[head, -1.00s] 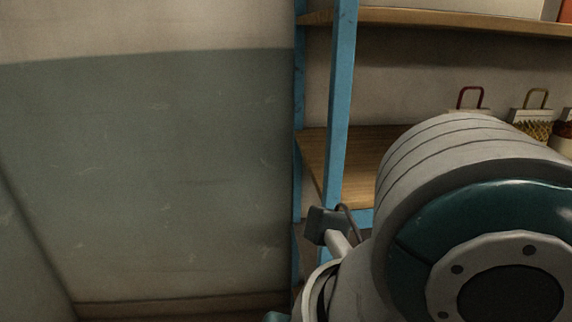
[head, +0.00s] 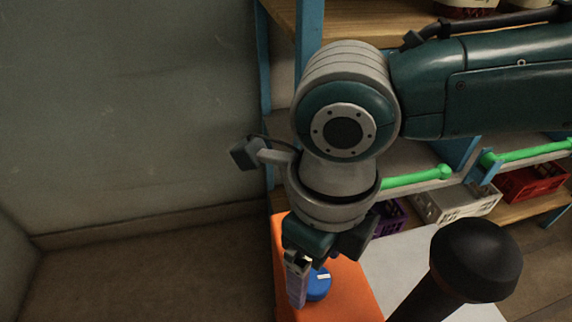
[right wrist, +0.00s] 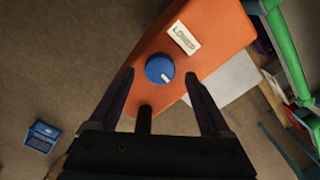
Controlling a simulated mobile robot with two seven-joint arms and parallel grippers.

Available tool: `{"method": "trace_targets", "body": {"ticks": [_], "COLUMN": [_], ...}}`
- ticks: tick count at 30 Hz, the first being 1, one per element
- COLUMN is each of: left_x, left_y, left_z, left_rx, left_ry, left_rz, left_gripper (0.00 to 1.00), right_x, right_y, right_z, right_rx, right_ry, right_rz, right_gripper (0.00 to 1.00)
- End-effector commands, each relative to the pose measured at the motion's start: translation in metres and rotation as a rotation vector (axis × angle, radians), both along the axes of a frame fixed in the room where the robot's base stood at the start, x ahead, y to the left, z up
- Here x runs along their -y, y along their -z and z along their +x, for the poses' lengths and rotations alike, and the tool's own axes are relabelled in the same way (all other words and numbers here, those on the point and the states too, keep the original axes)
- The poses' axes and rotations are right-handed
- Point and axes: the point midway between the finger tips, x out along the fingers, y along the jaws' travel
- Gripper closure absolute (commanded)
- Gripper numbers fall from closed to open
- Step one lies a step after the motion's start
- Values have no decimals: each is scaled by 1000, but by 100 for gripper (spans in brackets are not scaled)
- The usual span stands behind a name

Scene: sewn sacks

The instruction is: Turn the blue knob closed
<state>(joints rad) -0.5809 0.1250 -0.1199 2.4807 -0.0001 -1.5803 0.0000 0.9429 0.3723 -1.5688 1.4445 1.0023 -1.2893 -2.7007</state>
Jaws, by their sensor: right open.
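The blue knob (head: 318,284) is a round dial with a white mark, set on top of an orange box (head: 345,290). In the right wrist view the knob (right wrist: 160,69) shows whole, its white mark toward the lower right. My right gripper (head: 306,272) points down at the knob in the head view, one finger covering part of its left side. In the right wrist view the fingers of the right gripper (right wrist: 159,76) are apart, with the knob between their tips in the picture. Contact cannot be told. My left gripper is out of view.
A white label plate (right wrist: 183,38) lies on the orange box. A black round-topped post (head: 476,260) stands at the lower right. Blue-framed shelving with green bars (head: 418,177) and crates (head: 455,202) is behind. A small blue object (right wrist: 42,137) lies on the floor.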

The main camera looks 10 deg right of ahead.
Motion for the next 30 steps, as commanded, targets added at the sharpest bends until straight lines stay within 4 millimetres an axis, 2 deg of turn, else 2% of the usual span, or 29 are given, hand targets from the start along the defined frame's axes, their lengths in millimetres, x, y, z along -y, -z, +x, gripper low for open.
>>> {"method": "trace_targets", "body": {"ticks": [1, 5, 14, 30], "left_x": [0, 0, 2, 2], "left_y": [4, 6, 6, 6], "left_z": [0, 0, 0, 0], "left_rx": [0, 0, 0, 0], "left_ry": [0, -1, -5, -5], "left_rz": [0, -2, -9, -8], "left_gripper": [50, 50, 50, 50], "right_x": [-1, -1, -1, -1], "right_y": [9, 20, 23, 22], "right_z": [-1, 0, 0, 0], "right_rx": [-2, -1, 0, 0], "right_ry": [0, 0, 0, 0], "right_rz": [1, 2, 1, 1], "right_gripper": [18, 18, 18, 77]}}
